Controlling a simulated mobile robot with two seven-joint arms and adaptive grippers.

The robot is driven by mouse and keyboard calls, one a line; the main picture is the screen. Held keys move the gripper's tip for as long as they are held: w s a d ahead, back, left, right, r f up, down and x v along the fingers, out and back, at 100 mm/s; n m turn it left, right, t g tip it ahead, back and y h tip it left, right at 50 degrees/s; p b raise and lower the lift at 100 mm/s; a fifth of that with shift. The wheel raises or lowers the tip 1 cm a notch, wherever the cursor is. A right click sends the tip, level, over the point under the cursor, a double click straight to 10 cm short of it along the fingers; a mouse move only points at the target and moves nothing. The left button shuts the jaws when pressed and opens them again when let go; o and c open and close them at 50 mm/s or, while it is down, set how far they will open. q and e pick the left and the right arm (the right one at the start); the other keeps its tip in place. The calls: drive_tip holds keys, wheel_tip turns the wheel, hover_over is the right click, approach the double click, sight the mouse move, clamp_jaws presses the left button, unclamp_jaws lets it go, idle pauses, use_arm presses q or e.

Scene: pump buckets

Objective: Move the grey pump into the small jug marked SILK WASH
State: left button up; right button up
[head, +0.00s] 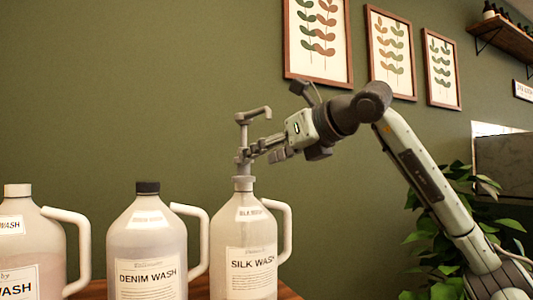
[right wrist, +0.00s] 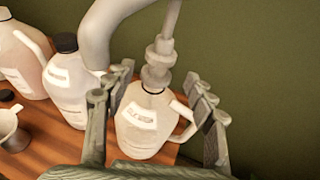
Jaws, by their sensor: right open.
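The small jug marked SILK WASH (head: 252,223) stands upright on the wooden top, its handle to the right. It also shows in the right wrist view (right wrist: 142,128). The grey pump (head: 243,133) stands upright in the jug's mouth, its collar on the neck and its spout above. I cannot tell how firmly it sits. In the right wrist view, the pump (right wrist: 157,68) shows between the fingers. My right gripper (head: 250,155) is open, with its fingers around or just beside the pump above the collar; contact is unclear. My left gripper is not in view.
The DENIM WASH jug (head: 147,245) with a black cap stands just left. Another jug (head: 25,252) with a pale cap is farther left. A funnel (right wrist: 10,124) and a black cap (right wrist: 7,96) lie nearby. The green wall is behind; a plant (head: 430,235) is at right.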

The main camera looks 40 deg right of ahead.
sight(243, 176)
drive_tip(key=x, duration=0.5)
drive_tip(key=shift+w, duration=0.1)
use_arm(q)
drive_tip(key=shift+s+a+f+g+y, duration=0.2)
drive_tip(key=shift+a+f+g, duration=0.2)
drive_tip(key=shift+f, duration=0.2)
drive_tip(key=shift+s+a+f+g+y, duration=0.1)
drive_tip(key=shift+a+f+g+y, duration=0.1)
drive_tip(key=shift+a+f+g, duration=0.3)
use_arm(e)
drive_tip(key=shift+x, duration=0.95)
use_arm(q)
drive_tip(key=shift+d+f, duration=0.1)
use_arm(e)
clamp_jaws()
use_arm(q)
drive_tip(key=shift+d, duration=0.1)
